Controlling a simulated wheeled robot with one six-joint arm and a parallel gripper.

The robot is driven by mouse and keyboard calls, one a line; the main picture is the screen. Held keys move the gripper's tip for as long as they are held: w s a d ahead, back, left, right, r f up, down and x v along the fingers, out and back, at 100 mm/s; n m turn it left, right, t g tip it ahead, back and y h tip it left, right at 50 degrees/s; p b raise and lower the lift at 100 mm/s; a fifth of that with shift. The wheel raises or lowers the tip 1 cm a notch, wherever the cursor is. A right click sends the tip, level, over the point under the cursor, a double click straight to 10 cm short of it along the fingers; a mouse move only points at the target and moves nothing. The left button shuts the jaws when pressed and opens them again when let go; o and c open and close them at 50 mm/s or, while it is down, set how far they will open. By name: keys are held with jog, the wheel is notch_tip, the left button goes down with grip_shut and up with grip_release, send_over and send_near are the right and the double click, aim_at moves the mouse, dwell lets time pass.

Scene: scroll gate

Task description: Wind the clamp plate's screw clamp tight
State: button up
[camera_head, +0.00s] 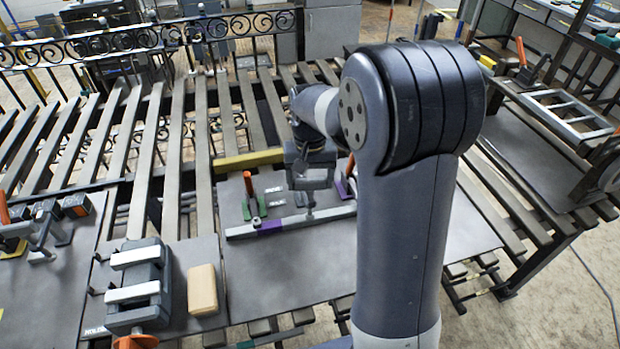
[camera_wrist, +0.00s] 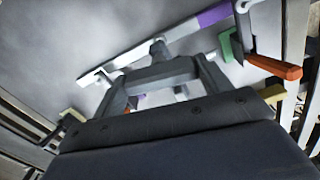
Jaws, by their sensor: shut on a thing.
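The clamp plate (camera_head: 290,272) is a flat grey sheet on the slatted bench. A pale bar (camera_head: 332,214) with a purple section (camera_head: 270,226) lies across it. The screw clamp (camera_head: 309,201) stands upright at the bar, with its lower stem and foot showing. My gripper (camera_head: 310,178) is directly above, shut on the top of the screw clamp. The wrist view shows my gripper (camera_wrist: 160,75) and the clamp's stem (camera_wrist: 158,48) beyond it, reaching the bar (camera_wrist: 125,60). The gripped top is mostly hidden by my fingers.
A clamp with an orange handle (camera_head: 250,186) and green base stands just left of my gripper. A purple clamp (camera_head: 346,184) stands close on the right. A yellow bar (camera_head: 248,160) lies behind. A tan block (camera_head: 202,290) and a grey fixture (camera_head: 138,288) sit front left.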

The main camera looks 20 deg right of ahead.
aim_at(310, 179)
jog(key=m, duration=0.4)
jog(key=shift+w+r+m, duration=0.15)
jog(key=shift+r+m, duration=0.1)
jog(key=shift+m, duration=0.05)
dwell(0.5)
jog(key=o, duration=1)
jog(key=shift+f, duration=0.15)
notch_tip(310, 179, up, 11)
jog(key=shift+f+b, duration=0.1)
jog(key=shift+b, duration=0.35)
